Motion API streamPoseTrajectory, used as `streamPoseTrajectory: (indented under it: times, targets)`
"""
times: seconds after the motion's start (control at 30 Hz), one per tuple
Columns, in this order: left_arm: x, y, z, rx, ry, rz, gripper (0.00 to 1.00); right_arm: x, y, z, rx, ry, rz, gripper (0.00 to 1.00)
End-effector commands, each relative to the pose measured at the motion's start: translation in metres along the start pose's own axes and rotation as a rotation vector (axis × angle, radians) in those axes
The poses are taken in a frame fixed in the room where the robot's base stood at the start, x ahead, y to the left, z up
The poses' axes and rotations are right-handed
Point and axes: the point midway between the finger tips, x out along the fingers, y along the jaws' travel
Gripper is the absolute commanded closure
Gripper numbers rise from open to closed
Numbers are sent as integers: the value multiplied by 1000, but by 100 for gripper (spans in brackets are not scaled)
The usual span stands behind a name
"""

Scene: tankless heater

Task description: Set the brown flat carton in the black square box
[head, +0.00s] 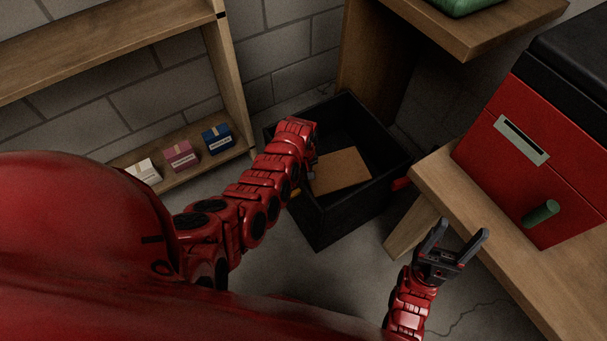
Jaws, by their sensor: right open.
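The brown flat carton (342,171) lies inside the black square box (352,214), which stands open on the floor. The carton's left end is hidden behind my left arm. My left arm reaches over the box's left rim, and its gripper is hidden behind its own wrist, so I cannot tell whether it touches the carton. My right gripper (458,238) is open and empty, to the right of the box and in front of the wooden bench.
A red case (540,150) with a black lid and a green handle stands on the wooden bench (455,185) at right. A wooden shelf (195,176) at left holds small white, pink and blue boxes. A green object (460,5) sits on a wooden top above.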

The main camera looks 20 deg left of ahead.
Motion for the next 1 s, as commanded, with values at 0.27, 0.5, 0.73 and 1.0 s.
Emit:
streamPoseTrajectory:
  times: [0.27, 0.5, 0.73, 1.0]
  targets:
    - [0, 0, 0, 0, 1, 1, 100, 0, 0, 0, 0, 0, 0, 36]
    - [2, 0, 0, 0, 1, 1, 100, -2, 0, 0, 0, 0, 0, 36]
    - [5, 0, -1, 0, 1, 1, 100, -5, 0, 1, 0, 0, 0, 36]
    - [9, 0, 0, 0, 1, 1, 100, -8, 0, 1, 0, 0, 0, 36]
